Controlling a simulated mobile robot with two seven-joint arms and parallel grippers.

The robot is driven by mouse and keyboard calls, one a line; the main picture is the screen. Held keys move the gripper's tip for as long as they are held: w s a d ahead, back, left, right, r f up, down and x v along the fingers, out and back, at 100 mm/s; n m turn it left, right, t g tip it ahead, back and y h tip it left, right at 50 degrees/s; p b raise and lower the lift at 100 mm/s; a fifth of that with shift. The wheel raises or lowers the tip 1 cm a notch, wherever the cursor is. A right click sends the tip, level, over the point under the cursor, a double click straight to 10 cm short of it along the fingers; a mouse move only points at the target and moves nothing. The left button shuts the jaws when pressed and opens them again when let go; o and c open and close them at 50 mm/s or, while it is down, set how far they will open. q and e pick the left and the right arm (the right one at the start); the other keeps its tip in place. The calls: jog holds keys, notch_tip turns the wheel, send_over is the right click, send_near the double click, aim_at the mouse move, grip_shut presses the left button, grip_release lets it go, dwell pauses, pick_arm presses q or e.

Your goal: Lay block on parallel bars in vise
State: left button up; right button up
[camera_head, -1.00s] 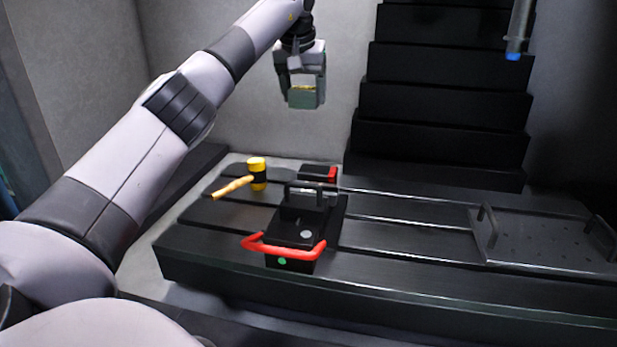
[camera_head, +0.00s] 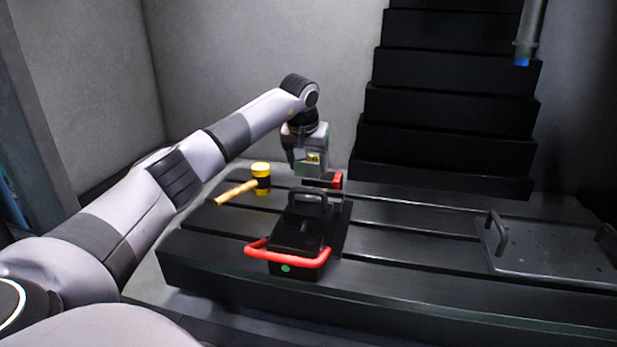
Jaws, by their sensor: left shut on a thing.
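My left gripper (camera_head: 309,158) points down and is shut on a grey-green block (camera_head: 308,170). It holds the block above the far end of the vise. The black vise (camera_head: 297,244) sits on the slotted table, with a red handle (camera_head: 288,257) at its near end and a dark upright loop handle at its middle. The parallel bars cannot be made out; the space between the jaws is too dark and partly hidden. My right gripper is not in view.
A yellow-headed mallet (camera_head: 262,178) lies on the table left of the vise. A small black and red item (camera_head: 337,180) is behind the vise. A plate with handles (camera_head: 550,245) lies at the right. A blue-tipped tube (camera_head: 523,60) hangs above. The table between is clear.

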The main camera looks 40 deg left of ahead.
aim_at(309, 177)
pick_arm(q)
jog(key=shift+f, duration=2.05)
jog(key=shift+f, duration=0.15)
jog(key=o, duration=1.4)
jog(key=v, duration=1.2)
jog(key=shift+s+b, duration=0.1)
jog(key=shift+b, duration=0.2)
